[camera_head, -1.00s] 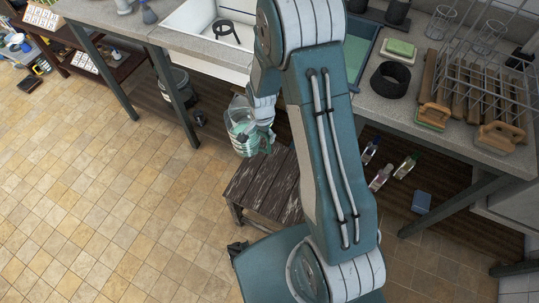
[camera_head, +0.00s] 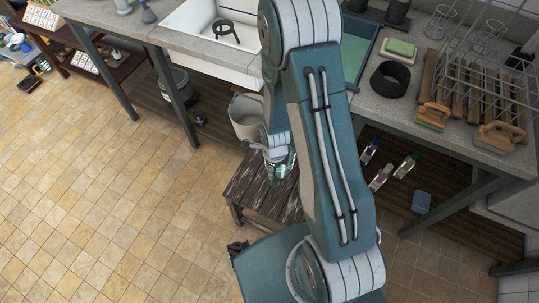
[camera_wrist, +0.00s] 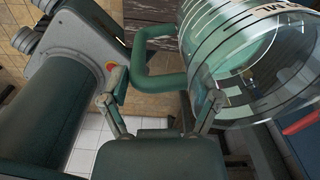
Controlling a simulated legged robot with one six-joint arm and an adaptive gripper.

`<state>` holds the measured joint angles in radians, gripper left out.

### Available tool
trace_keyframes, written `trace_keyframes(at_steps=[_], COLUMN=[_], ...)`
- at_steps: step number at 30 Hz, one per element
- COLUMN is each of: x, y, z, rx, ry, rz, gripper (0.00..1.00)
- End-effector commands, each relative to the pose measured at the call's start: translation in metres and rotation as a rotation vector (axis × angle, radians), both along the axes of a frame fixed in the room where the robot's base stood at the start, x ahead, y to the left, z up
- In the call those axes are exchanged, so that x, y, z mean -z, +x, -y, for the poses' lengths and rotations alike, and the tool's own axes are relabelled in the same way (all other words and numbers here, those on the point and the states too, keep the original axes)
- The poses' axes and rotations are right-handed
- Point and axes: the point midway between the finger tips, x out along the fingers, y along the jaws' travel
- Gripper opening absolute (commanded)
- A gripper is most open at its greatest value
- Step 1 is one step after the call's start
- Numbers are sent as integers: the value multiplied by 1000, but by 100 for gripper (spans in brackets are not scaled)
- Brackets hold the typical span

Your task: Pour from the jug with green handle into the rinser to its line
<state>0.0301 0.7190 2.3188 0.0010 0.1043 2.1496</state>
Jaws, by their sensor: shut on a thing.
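The jug with green handle (camera_wrist: 255,55) fills the upper right of the wrist view. It is clear, with dark printed lines and pale green liquid inside. Its green handle (camera_wrist: 155,62) reaches toward my gripper (camera_wrist: 163,108), which is shut on the handle. In the head view my gripper (camera_head: 268,150) and part of the jug (camera_head: 281,167) show above the dark wooden stool (camera_head: 246,192); my arm hides the rest. How far the jug is tilted is hard to tell. I cannot identify the rinser for sure in either view.
A pale bucket (camera_head: 245,118) stands behind my gripper, below the white sink (camera_head: 190,42). A wire rack (camera_head: 480,75) stands on that counter. The tiled floor (camera_head: 110,200) at left is clear.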

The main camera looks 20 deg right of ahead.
Motion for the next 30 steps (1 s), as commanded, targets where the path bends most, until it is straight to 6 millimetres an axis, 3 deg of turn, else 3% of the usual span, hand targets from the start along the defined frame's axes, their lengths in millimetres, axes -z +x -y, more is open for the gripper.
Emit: trace_keyframes(at_steps=[6,17,30], x=[2,4,37], y=[-7,-4,70], z=[0,0,0], rx=[104,109,108], ry=[0,0,-1], rz=[3,4,6], gripper=[19,19,19])
